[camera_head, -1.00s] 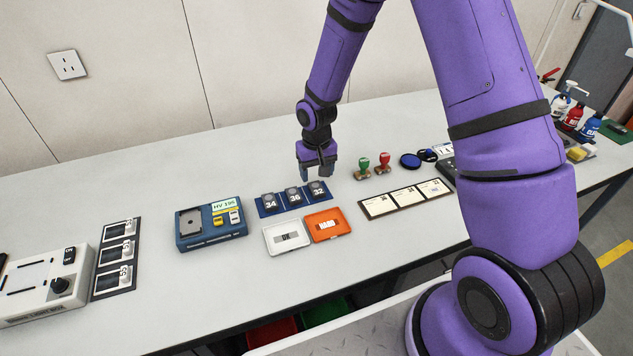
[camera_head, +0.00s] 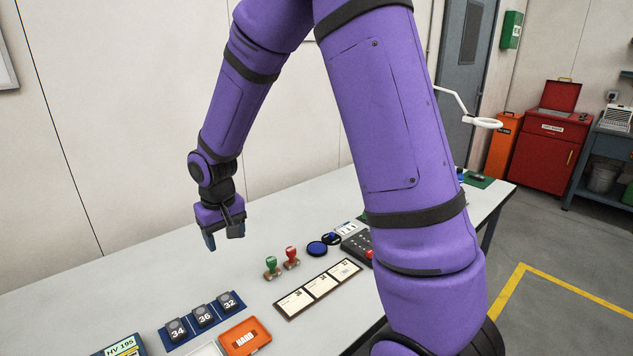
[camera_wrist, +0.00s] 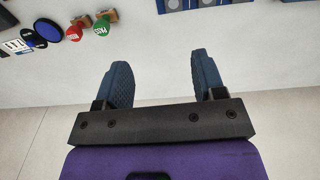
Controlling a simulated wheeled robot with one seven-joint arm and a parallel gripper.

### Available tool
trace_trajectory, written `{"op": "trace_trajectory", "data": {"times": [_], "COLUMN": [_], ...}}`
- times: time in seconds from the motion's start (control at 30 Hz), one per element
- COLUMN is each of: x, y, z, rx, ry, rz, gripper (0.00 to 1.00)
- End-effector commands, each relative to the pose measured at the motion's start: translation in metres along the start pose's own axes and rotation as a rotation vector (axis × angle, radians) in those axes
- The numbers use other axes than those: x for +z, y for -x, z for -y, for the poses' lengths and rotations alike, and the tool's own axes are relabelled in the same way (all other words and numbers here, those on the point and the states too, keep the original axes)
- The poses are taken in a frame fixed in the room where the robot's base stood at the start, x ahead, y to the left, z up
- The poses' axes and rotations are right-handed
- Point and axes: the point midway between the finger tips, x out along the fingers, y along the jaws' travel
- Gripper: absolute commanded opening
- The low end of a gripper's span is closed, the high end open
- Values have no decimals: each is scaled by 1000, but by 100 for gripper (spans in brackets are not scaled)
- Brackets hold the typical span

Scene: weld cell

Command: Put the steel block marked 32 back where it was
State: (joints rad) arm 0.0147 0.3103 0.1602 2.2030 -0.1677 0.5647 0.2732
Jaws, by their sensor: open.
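The steel block marked 32 (camera_head: 229,301) sits in the right-hand place of a blue rack (camera_head: 180,340), in the head view. The block marked 36 (camera_head: 204,315) is in the middle place and the block marked 34 (camera_head: 177,330) in the left one. My gripper (camera_head: 224,242) hangs above the table behind the rack, clear of the blocks. In the wrist view my gripper (camera_wrist: 162,85) is open, with nothing between its fingers. Part of the blue rack (camera_wrist: 205,5) shows at the top edge there, its blocks cut off.
An orange tray marked HARD (camera_head: 245,338) lies in front of the rack. Green (camera_head: 272,267) and red (camera_head: 291,257) stamps, a blue round pad (camera_head: 317,248) and a card strip (camera_head: 318,288) lie to the right. The table behind the rack is clear.

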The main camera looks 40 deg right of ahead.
Motion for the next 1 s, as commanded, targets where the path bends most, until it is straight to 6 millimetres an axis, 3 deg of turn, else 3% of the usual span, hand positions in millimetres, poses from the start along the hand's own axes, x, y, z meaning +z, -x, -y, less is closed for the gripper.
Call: {"op": "trace_trajectory", "data": {"times": [0.03,0.2,0.5,0.8,1.0], "x": [6,32,93,168,216], "y": [21,77,157,212,232], "z": [-4,-18,-36,-49,-54], "rx": [6,19,25,8,-13], "ry": [-1,-6,-13,-18,-17], "rz": [-24,-81,-180,-280,-342], "gripper": [63,63,63,63,63]}}
